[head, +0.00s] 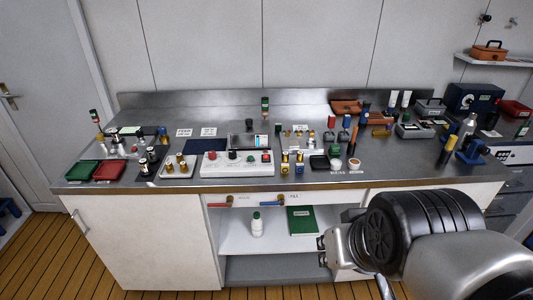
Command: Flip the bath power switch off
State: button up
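A white control panel (237,170) sits near the front of the steel bench, left of centre. It has several dark and red knobs along its top and a small red control (266,157) at its right end. The labels are too small to read, so I cannot tell which control is the bath power switch or how it is set. My gripper (324,251) is low in front of the bench, right of and below the panel, apart from it. Its fingers are small and partly hidden by my arm, and I cannot tell whether they are open.
The steel bench (135,178) is crowded. Green (87,170) and red (109,171) trays stand at left; small brass-coloured parts (286,163) stand right of the panel. Below, the open shelf holds a white bottle (257,226) and green book (301,221). Valve handles (272,202) protrude from the bench front.

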aim_at(266, 157)
jog(key=w+a+t, duration=0.1)
jog(key=w, duration=0.4)
jog(key=w+r+t, duration=0.1)
jog(key=w, duration=0.5)
jog(key=w+a+t, duration=0.1)
jog(key=w, duration=0.5)
jog(key=shift+w+a+r+y+p, duration=0.25)
jog(key=shift+a+r+y+p, duration=0.05)
grip_shut()
jog(key=w+a+f+t+p, duration=0.1)
jog(key=w+a+f+t, duration=0.25)
jog(key=w, duration=0.85)
jog(key=w+a+f+t, duration=0.2)
jog(key=w+f+t, duration=0.15)
jog(key=w, duration=0.75)
notch_tip(266, 157, down, 9)
jog(key=w+a+t, duration=0.1)
jog(key=w+t, duration=0.1)
jog(key=t, duration=0.1)
jog(key=shift+w+h+p, duration=0.2)
jog(key=shift+h+p, duration=0.2)
jog(key=shift+w+a, duration=0.1)
